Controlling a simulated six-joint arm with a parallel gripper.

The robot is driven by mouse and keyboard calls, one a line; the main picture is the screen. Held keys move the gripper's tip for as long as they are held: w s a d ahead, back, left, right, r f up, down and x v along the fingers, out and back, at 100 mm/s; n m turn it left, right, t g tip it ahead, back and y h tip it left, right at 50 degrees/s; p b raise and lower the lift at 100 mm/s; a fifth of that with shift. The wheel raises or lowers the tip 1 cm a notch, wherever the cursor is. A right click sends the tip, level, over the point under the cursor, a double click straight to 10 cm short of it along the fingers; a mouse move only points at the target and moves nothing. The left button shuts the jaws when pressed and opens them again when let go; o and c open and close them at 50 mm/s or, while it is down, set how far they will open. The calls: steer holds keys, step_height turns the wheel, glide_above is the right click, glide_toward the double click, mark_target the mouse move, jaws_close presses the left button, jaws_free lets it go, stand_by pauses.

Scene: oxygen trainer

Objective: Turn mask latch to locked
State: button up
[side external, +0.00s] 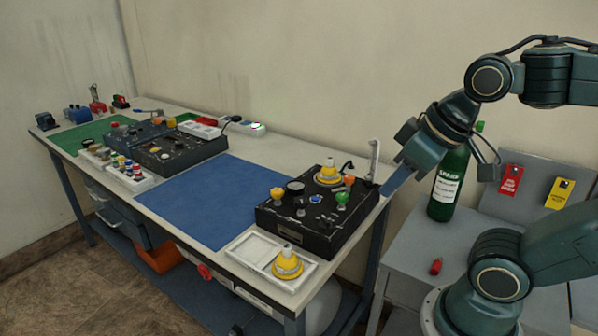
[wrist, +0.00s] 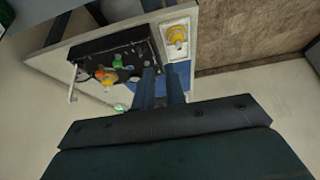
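The black trainer box (side external: 325,232) sits at the near right end of the bench. It carries a yellow mask-like fitting (side external: 328,176), a green knob (side external: 342,198), an orange knob (side external: 277,193) and a dark round dial. I cannot tell which part is the mask latch. The box also shows in the wrist view (wrist: 112,50), beyond my fingers. My gripper (side external: 392,184) is up beside the box's right end, apart from it. In the wrist view, my gripper's two fingers (wrist: 160,72) have a narrow gap between them with nothing held.
A white tray (side external: 248,250) with another yellow mask fitting (side external: 287,265) lies in front of the box. A blue mat (side external: 205,200) to the left is clear. A thin upright post (side external: 374,160) stands by the box's back right corner. A green bottle (side external: 450,180) stands on the grey cabinet.

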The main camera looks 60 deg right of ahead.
steer(key=w+d+m, duration=0.1)
steer(key=w+d, duration=0.1)
steer(key=w, duration=0.1)
steer(key=w+d+f+m+h, duration=0.1)
steer(key=w+d, duration=0.1)
steer(key=w, duration=0.1)
steer(key=w+d+f+m, duration=0.1)
steer(key=w+d, duration=0.1)
steer(key=w, duration=0.1)
steer(key=shift+w+d+f+g, duration=0.1)
steer(key=shift+d+g, duration=0.25)
steer(key=shift+g, duration=0.05)
jaws_close()
steer(key=m+g+h, duration=0.1)
steer(key=m, duration=0.2)
glide_toward(343, 188)
steer(key=s+a+r, duration=0.1)
steer(key=a+r, duration=0.1)
steer(key=a, duration=0.2)
steer(key=shift+s+d+r, duration=0.15)
steer(key=shift+s+d, duration=0.05)
steer(key=shift+x, duration=5)
